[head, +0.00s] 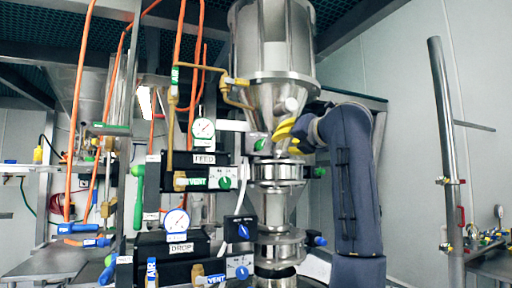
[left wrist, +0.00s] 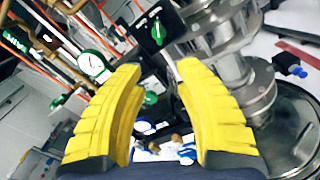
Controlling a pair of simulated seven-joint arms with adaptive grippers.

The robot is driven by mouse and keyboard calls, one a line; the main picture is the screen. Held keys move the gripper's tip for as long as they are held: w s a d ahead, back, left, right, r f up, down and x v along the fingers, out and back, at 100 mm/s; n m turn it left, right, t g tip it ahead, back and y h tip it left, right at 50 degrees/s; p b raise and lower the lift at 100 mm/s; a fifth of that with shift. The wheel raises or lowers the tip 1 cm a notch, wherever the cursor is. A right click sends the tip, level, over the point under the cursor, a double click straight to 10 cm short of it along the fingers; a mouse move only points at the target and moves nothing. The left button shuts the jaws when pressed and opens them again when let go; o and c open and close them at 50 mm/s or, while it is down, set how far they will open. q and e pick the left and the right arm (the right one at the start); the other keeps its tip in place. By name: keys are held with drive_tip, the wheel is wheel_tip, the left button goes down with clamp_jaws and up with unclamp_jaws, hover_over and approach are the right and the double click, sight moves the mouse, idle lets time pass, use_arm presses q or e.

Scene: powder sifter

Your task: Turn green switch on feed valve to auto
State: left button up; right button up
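The feed valve carries a "FEED" label (head: 204,159) below a round gauge. A green switch (head: 225,183) sits on its pale plate, beside a "VENT" label; the plate's small lettering is too small to read. A second green knob (head: 260,144) is on a dark box higher up, near the cone. My left gripper (head: 284,132), with yellow fingers, is in front of the cone, up and right of the green switch. In the left wrist view its fingers (left wrist: 160,75) are apart, with a green knob (left wrist: 150,98) showing between them, not touched. My right gripper is not in view.
The steel hopper (head: 275,45) and its clamped pipe stand beside the valves. A "DROP" valve (head: 181,249) with blue knobs is below. Orange hoses (head: 77,110) hang at left.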

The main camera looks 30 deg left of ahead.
sight(262, 145)
use_arm(q)
drive_tip(key=x, duration=1.7)
drive_tip(key=shift+a+r, duration=0.1)
drive_tip(key=shift+r, duration=0.15)
clamp_jaws()
